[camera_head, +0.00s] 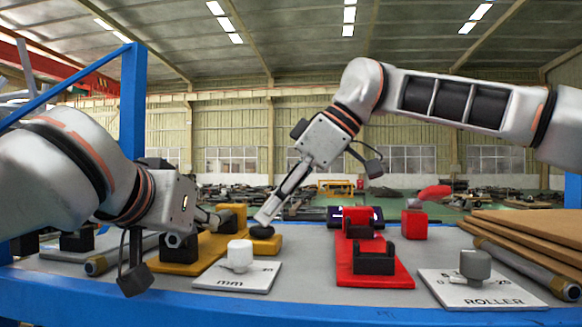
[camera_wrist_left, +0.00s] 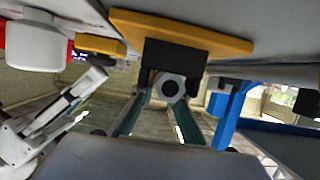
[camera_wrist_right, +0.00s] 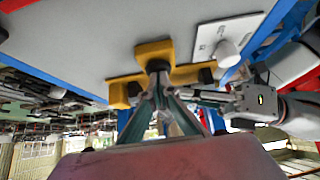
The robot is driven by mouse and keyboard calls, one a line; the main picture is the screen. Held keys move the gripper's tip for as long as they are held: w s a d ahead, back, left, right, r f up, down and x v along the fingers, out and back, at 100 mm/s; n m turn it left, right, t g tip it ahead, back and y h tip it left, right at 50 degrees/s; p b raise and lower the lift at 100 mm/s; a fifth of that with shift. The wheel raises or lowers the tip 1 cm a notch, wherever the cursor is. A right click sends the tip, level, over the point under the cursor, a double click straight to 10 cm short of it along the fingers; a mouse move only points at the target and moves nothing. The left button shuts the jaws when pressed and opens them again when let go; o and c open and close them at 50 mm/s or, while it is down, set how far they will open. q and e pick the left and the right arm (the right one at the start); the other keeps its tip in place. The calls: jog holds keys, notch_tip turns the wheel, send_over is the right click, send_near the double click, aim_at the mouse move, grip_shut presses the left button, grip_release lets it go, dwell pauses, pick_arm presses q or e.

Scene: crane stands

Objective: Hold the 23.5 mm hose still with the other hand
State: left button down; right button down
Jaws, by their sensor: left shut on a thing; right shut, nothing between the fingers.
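A yellow stand (camera_head: 205,258) with black cradles stands at the left middle of the table. My left gripper (camera_head: 212,219) reaches in from the left over it. In the left wrist view, its fingers (camera_wrist_left: 160,105) are closed around a round, pale-rimmed end with a dark centre, apparently the hose (camera_wrist_left: 172,88), against a black cradle (camera_wrist_left: 186,58). The rest of the hose is hidden. My right gripper (camera_head: 266,220) points down at a black pad (camera_head: 262,232) on the stand's yellow part. Its fingers (camera_wrist_right: 158,92) are shut and empty; whether they touch the pad cannot be told.
A white "mm" plate (camera_head: 222,283) with a white knob lies in front of the yellow stand. A red stand (camera_head: 374,278) with black cradles and a "ROLLER" plate (camera_head: 480,296) are to the right. Brown boards (camera_head: 540,229) and a pipe (camera_head: 530,267) lie at far right. A blue post (camera_head: 133,100) rises left.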

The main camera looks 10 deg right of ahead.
aim_at(268, 227)
jog(key=r, duration=0.3)
jog(key=shift+a+r, duration=0.2)
jog(key=v, duration=1)
jog(key=shift+r, duration=0.1)
pick_arm(q)
jog(key=c, duration=1.9)
grip_release()
jog(key=v, duration=1.1)
jog(key=shift+s+r, duration=0.15)
jog(key=shift+s, duration=0.1)
jog(key=shift+s+a, duration=0.1)
jog(key=shift+s, duration=0.1)
